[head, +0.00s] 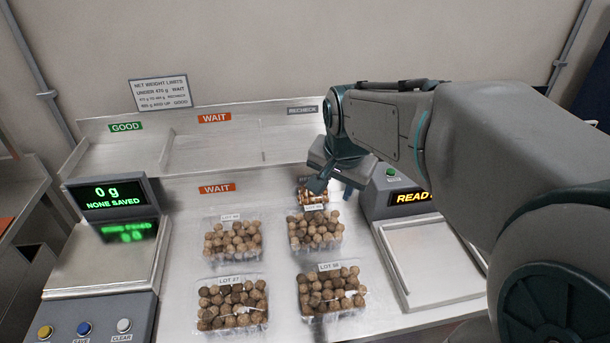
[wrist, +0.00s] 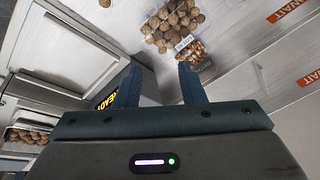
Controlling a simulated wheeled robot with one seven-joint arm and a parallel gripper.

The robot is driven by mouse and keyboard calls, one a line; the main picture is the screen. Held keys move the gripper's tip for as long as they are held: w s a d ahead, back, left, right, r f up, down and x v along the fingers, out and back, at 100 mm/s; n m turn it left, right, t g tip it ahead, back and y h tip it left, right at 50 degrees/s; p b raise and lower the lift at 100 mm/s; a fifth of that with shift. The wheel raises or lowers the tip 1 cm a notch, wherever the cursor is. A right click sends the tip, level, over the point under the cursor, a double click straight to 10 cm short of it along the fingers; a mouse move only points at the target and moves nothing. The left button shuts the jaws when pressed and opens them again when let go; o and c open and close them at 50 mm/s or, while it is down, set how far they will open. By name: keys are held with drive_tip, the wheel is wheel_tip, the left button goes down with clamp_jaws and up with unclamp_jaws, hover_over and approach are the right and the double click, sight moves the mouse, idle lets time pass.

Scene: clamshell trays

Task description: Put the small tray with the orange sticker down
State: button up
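A small tray (head: 312,198) with brownish-orange contents sits on the steel table, just behind the right-hand column of clamshell trays. No orange sticker can be made out on it. It also shows in the wrist view (wrist: 192,55), beyond the tip of the right finger. My gripper (wrist: 158,80) has its two fingers wide apart, with nothing seen between them. In the head view my gripper (head: 318,184) is beside and above the small tray, partly covering it. Whether a finger touches the tray I cannot tell.
A scale (head: 105,258) reading 0 g is at left; a READY station (head: 432,258) is at right. GOOD and WAIT shelf areas (head: 212,150) are empty.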

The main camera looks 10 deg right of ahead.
drive_tip(key=w+f+m+b, duration=0.1)
drive_tip(key=w+f+m, duration=0.3)
drive_tip(key=w, duration=0.5)
drive_tip(key=w+f+m+b, duration=0.1)
drive_tip(key=w+f+m, duration=0.1)
drive_tip(key=w+m, duration=0.6)
drive_tip(key=n+p, duration=0.1)
drive_tip(key=n, duration=0.1)
hover_over(314, 199)
drive_tip(key=x, duration=0.3)
drive_tip(key=s+x, duration=0.1)
drive_tip(key=x, duration=0.3)
drive_tip(key=shift+s+f, duration=0.2)
drive_tip(key=shift+f, duration=0.1)
drive_tip(key=shift+p+x, duration=0.95)
drive_tip(key=shift+x, duration=2.05)
drive_tip(key=shift+s, duration=0.2)
clamp_jaws()
